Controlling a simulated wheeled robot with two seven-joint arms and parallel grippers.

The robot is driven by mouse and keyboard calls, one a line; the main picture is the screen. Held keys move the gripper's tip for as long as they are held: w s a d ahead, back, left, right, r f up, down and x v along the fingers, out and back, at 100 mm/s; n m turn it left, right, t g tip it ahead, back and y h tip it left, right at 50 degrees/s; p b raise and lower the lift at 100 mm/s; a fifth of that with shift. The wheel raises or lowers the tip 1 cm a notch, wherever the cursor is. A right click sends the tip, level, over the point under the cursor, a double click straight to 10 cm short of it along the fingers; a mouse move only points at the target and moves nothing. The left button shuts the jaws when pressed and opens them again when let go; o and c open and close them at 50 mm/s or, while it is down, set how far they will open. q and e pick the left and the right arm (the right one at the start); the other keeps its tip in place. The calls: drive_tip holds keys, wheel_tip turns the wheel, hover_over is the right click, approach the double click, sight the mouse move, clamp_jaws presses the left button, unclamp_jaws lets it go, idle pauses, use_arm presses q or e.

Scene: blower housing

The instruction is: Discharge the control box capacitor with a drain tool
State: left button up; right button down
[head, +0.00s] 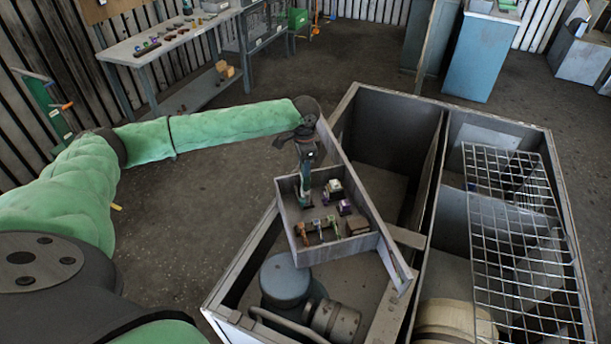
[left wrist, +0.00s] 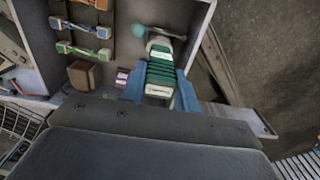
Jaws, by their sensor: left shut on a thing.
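The control box (head: 292,206) is an open grey tray with small parts, set at an angle on the housing. My left gripper (head: 306,160) points down over its back left part. In the left wrist view the blue fingers of my left gripper (left wrist: 160,92) are shut on a green ribbed handle, seemingly the drain tool (left wrist: 161,72). Its pale far end reaches down into the box; I cannot tell whether it touches anything. The box holds a cream block (head: 333,185), a purple-topped block (head: 345,207) and a brown block (head: 358,226). I cannot tell which part is the capacitor. My right gripper is not in view.
The large open housing (head: 440,180) has high walls around the box. A blue-grey motor (head: 286,278) sits below it, and a wire grille (head: 515,235) covers the right side. A workbench (head: 170,40) stands at the back left. The floor between is clear.

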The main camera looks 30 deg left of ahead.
use_arm(q)
drive_tip(key=shift+r+p, duration=0.75)
drive_tip(key=shift+p, duration=0.1)
drive_tip(key=shift+r+p, duration=1.2)
drive_tip(key=shift+r, duration=1.5)
